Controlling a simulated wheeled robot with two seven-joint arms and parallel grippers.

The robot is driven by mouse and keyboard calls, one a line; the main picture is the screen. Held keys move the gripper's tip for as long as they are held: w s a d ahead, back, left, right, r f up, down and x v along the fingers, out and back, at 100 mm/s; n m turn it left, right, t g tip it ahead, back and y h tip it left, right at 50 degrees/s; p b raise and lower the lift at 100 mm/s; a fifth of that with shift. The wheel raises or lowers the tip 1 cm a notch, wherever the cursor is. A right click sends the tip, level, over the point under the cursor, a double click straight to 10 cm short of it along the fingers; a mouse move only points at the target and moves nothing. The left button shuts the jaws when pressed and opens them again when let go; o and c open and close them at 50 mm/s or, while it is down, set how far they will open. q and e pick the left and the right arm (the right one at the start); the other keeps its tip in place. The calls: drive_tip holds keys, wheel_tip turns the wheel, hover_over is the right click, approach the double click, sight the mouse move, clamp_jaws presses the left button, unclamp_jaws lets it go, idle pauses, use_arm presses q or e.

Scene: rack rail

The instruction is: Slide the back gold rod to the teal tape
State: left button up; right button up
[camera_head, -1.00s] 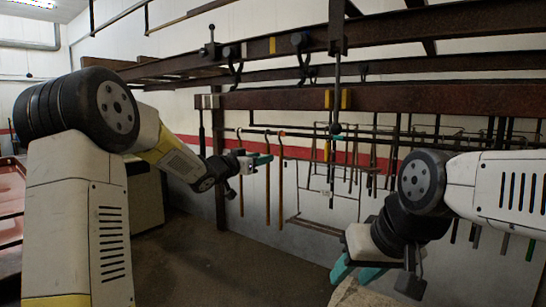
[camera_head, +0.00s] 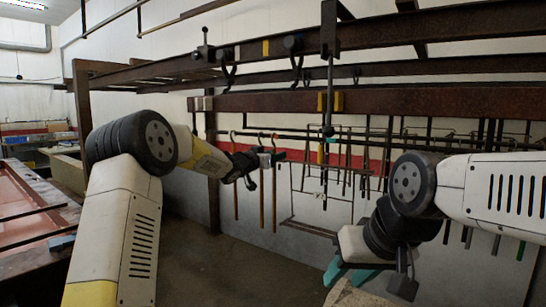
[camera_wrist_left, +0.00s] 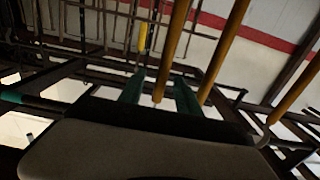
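Three gold rods hang from a dark rail in the head view: a left one (camera_head: 236,190), a middle one (camera_head: 261,195) and a right one (camera_head: 275,200). I cannot tell which is the back one. My left gripper (camera_head: 274,158) is at the upper part of the middle and right rods. In the left wrist view its teal fingers (camera_wrist_left: 158,95) stand apart, with one gold rod (camera_wrist_left: 173,50) appearing between them and gaps on both sides. A teal band (camera_wrist_left: 28,99) shows on a bar at the left there; it may be the tape. My right gripper (camera_head: 350,273) has its teal fingers apart, low at the right.
A rusty beam (camera_head: 430,101) with yellow tape (camera_head: 337,101) runs above the rods. Thin dark frames (camera_head: 320,200) and rods hang further right. A reddish table (camera_head: 30,210) stands at the left. The floor (camera_head: 220,275) below is open.

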use_arm(q)
drive_tip(key=shift+d, duration=0.1)
drive_tip(key=s+d, duration=0.6)
drive_tip(key=d, duration=0.2)
idle(1.0)
